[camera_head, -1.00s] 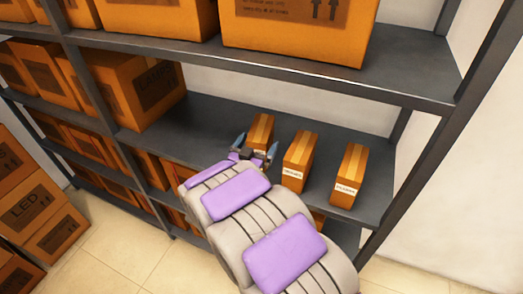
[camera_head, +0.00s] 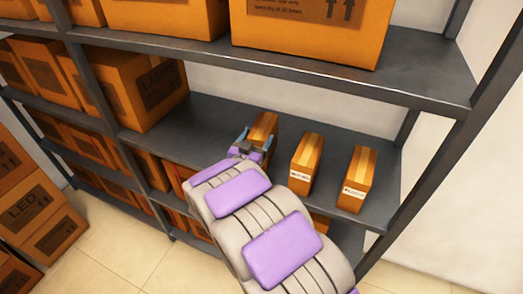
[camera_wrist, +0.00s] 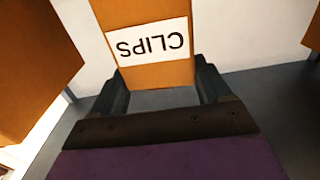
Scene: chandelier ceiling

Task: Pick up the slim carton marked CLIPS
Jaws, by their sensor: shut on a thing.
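The slim orange carton marked CLIPS (camera_head: 264,130) is on the middle shelf, the leftmost of three slim cartons. In the wrist view the CLIPS carton (camera_wrist: 145,62) shows its white label upside down, between the two fingers. My gripper (camera_head: 255,143) is shut on the carton's near, lower part, and the fingers (camera_wrist: 160,88) press on both sides. The carton looks upright. My arm and gripper hide its lower front in the head view, and I cannot tell whether its base touches the shelf.
Two more slim labelled cartons, a middle one (camera_head: 306,163) and a right one (camera_head: 355,180), stand to the right on the shelf (camera_head: 215,120). A large LAMPS box (camera_head: 150,88) stands to the left. The upper shelf edge (camera_head: 300,78) and a right post (camera_head: 415,185) bound the space.

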